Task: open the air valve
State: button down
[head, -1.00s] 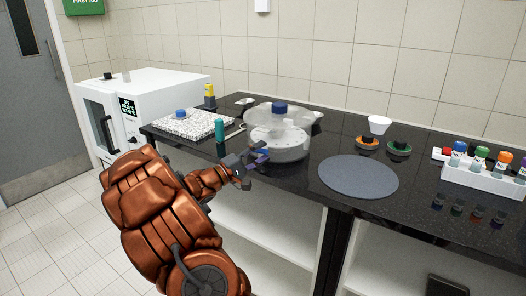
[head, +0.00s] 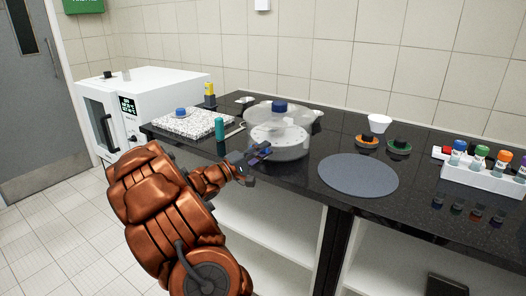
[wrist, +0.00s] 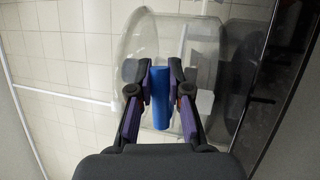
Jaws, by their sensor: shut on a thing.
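A clear round vessel (head: 298,123) with a blue knob (head: 279,106) on its lid stands on the black bench in the head view. It also shows in the wrist view as a clear curved wall (wrist: 215,45). The air valve's blue handle (wrist: 161,105) lies lengthwise between my fingers in the wrist view. My gripper (wrist: 161,72) is shut on this handle, with a finger along each side. In the head view my gripper (head: 259,157) is at the vessel's front left side, and the handle is mostly hidden by the fingers.
A teal bottle (head: 219,129) stands left of the vessel, near a speckled slab (head: 185,128). A grey round mat (head: 358,175) lies to the right. A white rack (head: 483,181) with coloured-cap bottles is at far right. The bench's front edge runs close under my gripper.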

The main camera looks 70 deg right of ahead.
jog(key=shift+r+n, duration=0.1)
jog(key=shift+n, duration=0.2)
jog(key=n+h, duration=0.1)
jog(key=n, duration=0.1)
jog(key=r+n+t+h, duration=0.1)
jog(key=n, duration=0.2)
jog(key=shift+w+r, duration=0.15)
jog(key=shift+w+d+r+n+t+h+p, duration=0.1)
jog(key=shift+n+t+h+p, duration=0.15)
jog(key=shift+n, duration=0.4)
jog(key=shift+w+a+r+n+t+h+p, duration=0.1)
jog(key=shift+n+t+h, duration=0.25)
jog(key=shift+n, duration=0.25)
jog(key=shift+w+d+r+n+t+h+p, duration=0.1)
jog(key=shift+n+t+h+p, duration=0.15)
jog(key=shift+n, duration=0.4)
jog(key=shift+t, duration=0.25)
jog(key=c, duration=1.1)
grip_release()
jog(key=v, duration=1.2)
jog(key=shift+f, duration=0.15)
